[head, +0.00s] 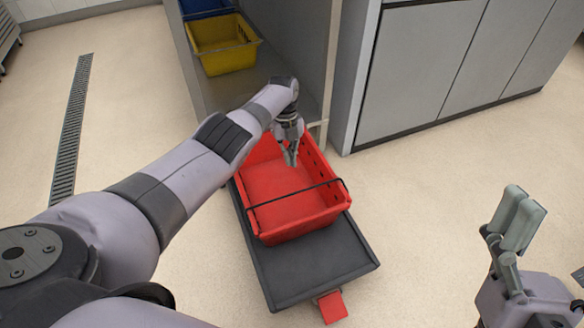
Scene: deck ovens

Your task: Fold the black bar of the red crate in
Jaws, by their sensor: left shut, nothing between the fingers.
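The red crate (275,184) stands on a dark grey wheeled platform (312,263), with its open top facing up. Its black bar (296,194) spans the open top from the left wall to the right wall, across the nearer half. My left gripper (291,161) points down over the far part of the crate, beyond the bar and apart from it in the picture. It is shut and empty. My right gripper (515,222) is at the right, away from the crate, with its fingers pointing up. Its fingers overlap from this angle, so I cannot tell their opening.
A yellow crate (222,44) sits in a grey cabinet behind, with a blue one (203,7) further back. Grey cabinet doors (410,72) stand at the back right. A red pedal (333,307) sticks out from the platform's near end. A floor drain (71,125) runs at the left; floor around is clear.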

